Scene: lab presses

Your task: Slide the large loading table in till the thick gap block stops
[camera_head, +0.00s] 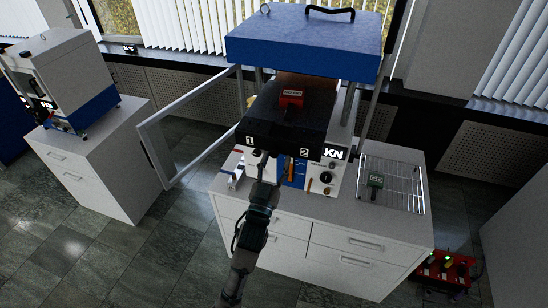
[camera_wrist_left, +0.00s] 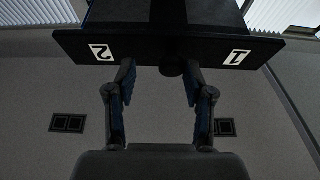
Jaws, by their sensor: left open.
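The large loading table (camera_head: 300,118) is a black slab with a front edge marked 1 and 2, sticking out of the press under its blue top. It also shows in the wrist view (camera_wrist_left: 215,52), with the marks upside down. A red block (camera_head: 291,98) with a label sits on the table; I cannot tell if it is the thick gap block. My left gripper (camera_head: 264,158) is at the table's front edge, near mark 1. In the wrist view its fingers (camera_wrist_left: 160,76) are open on both sides of a round dark knob (camera_wrist_left: 171,66). My right gripper is out of view.
A framed door (camera_head: 190,128) stands open on the left of the press. A smaller device (camera_head: 65,75) stands on the left cabinet. A red box (camera_head: 444,271) is on the floor.

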